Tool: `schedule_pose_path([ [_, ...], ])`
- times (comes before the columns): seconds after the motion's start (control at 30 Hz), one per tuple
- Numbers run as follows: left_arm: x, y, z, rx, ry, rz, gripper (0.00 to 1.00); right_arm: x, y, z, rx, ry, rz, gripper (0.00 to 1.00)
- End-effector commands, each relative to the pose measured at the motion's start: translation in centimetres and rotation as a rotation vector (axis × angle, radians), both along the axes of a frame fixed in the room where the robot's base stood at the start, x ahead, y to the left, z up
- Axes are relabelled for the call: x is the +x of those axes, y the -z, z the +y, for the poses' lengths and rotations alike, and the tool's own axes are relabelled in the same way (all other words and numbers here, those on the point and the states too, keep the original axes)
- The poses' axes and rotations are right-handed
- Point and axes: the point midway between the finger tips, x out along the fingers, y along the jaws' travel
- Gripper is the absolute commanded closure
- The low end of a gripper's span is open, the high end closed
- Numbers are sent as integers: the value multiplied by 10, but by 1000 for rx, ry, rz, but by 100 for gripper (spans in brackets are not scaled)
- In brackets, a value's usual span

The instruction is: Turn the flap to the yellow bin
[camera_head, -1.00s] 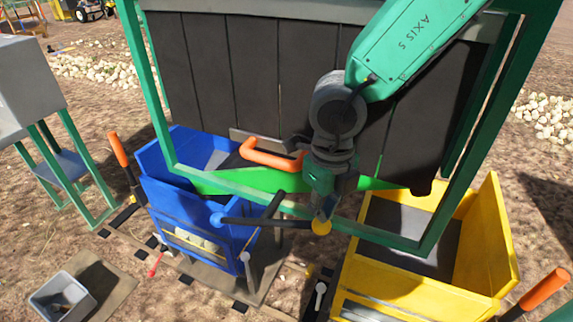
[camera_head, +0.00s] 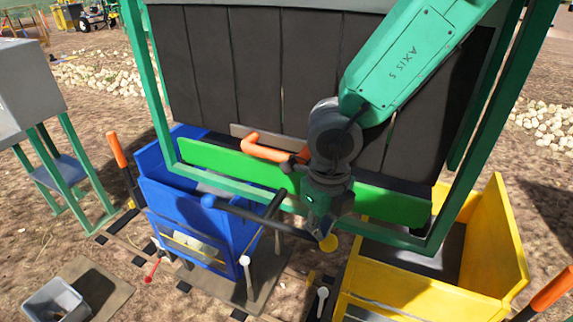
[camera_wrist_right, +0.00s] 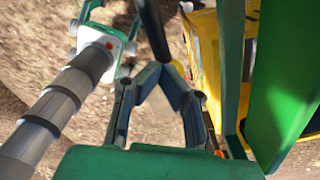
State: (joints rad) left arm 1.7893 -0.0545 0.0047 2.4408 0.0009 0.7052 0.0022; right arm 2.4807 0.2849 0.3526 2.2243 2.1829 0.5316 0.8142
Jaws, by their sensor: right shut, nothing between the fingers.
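The green flap (camera_head: 235,165) hangs inside the green frame above the two bins, its broad face towards me. A dark crossbar (camera_head: 250,214) below it has a blue knob (camera_head: 208,201) at its left end and a yellow knob (camera_head: 328,243) at its lower right end. My right gripper (camera_head: 321,230) points down at the yellow-knob end; its fingers (camera_wrist_right: 164,70) are shut and empty beside the dark bar in the wrist view. Whether they touch is unclear. The yellow bin (camera_head: 513,235) stands at the right, the blue bin (camera_head: 165,205) at the left. My left gripper is not in view.
The green frame (camera_head: 160,100) and dark slatted panel (camera_head: 255,70) stand close behind my right arm. An orange handle (camera_head: 265,150) sticks out left of the gripper. Orange-gripped levers (camera_head: 117,150) stand beside the bins. A grey tub (camera_head: 50,300) lies at lower left.

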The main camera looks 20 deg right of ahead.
Motion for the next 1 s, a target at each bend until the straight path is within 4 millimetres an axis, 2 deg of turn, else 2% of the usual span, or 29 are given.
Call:
schedule_pose_path([
  [0.03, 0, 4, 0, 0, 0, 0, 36, -1, 8, -4, -6, 15, 10, 100],
  [0.8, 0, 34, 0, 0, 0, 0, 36, -1, 58, -9, 1, 13, 15, 100],
  [1.0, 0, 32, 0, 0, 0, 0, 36, -1, 57, -12, 5, 14, 14, 100],
])
